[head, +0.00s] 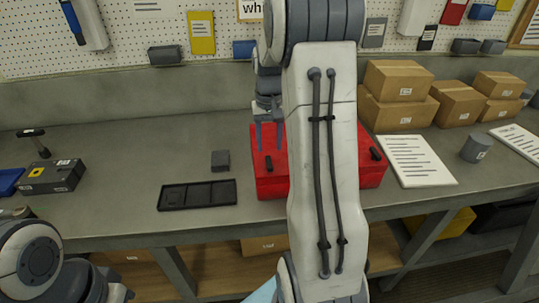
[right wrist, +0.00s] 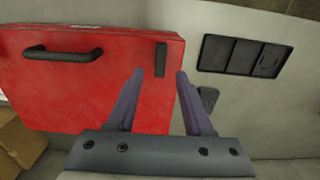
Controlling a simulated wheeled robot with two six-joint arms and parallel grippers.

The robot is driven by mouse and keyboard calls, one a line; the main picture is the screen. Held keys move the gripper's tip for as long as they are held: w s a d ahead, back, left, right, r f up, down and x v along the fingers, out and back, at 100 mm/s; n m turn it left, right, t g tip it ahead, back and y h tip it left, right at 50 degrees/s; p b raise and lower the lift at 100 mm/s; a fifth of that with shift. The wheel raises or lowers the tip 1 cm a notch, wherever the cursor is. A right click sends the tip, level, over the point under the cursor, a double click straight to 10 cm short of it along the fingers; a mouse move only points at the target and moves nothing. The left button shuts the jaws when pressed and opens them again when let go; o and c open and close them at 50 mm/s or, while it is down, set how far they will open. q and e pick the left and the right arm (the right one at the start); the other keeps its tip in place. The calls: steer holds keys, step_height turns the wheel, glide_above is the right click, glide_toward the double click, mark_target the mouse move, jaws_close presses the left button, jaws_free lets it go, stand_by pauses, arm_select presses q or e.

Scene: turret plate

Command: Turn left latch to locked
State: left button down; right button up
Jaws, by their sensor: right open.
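A red case (head: 270,184) sits on the bench, partly hidden by my right arm. Its left latch (head: 269,163) is a small dark bar near the left end of the top, lying front to back. In the right wrist view this latch (right wrist: 161,59) appears just beyond the fingertips, lined up with the gap between them. A second dark latch (head: 375,154) shows near the right end. My right gripper (head: 269,138) is open and empty above the left latch; its spread fingers (right wrist: 159,76) appear apart from it. My left gripper is out of view.
A black sectioned tray (head: 198,195) and a small grey block (head: 220,161) lie left of the case. A black carry handle (right wrist: 62,53) is on the case. Cardboard boxes (head: 400,80), a paper sheet (head: 416,160) and a grey cup (head: 476,148) stand right.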

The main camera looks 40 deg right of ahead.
mark_target(269, 162)
step_height(269, 162, down, 6)
steer(key=shift+r+p, duration=0.15)
steer(key=shift+p, duration=0.25)
jaws_close()
